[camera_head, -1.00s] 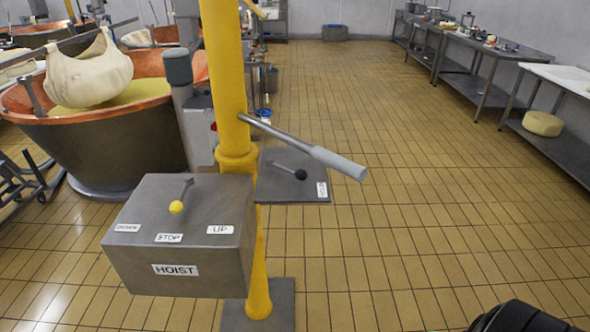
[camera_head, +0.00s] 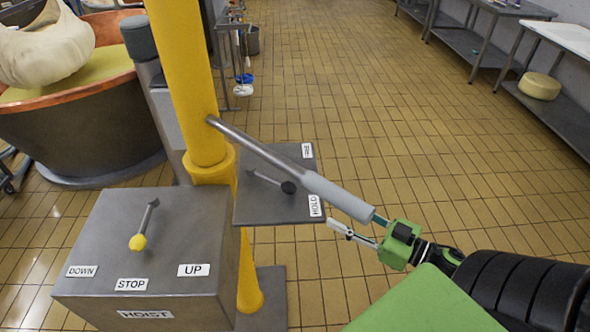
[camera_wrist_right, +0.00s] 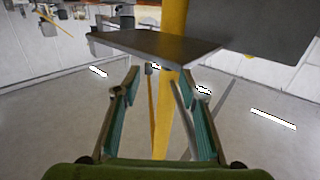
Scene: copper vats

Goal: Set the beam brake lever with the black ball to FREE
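The beam brake lever is a short grey rod with a black ball (camera_head: 288,187) on its end. It lies over a grey plate (camera_head: 262,210) beside the yellow post, and its ball points toward the HOLD label (camera_head: 316,205). The FREE label (camera_head: 306,150) is at the plate's far right corner. My right gripper (camera_head: 355,222) is open and empty, to the right of and nearer than the plate, beside the end of a long grey handle. In the wrist view its two fingers (camera_wrist_right: 161,72) stand apart; I cannot make out the ball there. My left gripper is not in view.
The long grey handle (camera_head: 335,193) slants from the yellow post (camera_head: 185,80) across the plate's near right side. The grey hoist box (camera_head: 150,235), with a yellow-ball lever (camera_head: 138,242), stands at front left. A copper vat (camera_head: 75,125) is behind.

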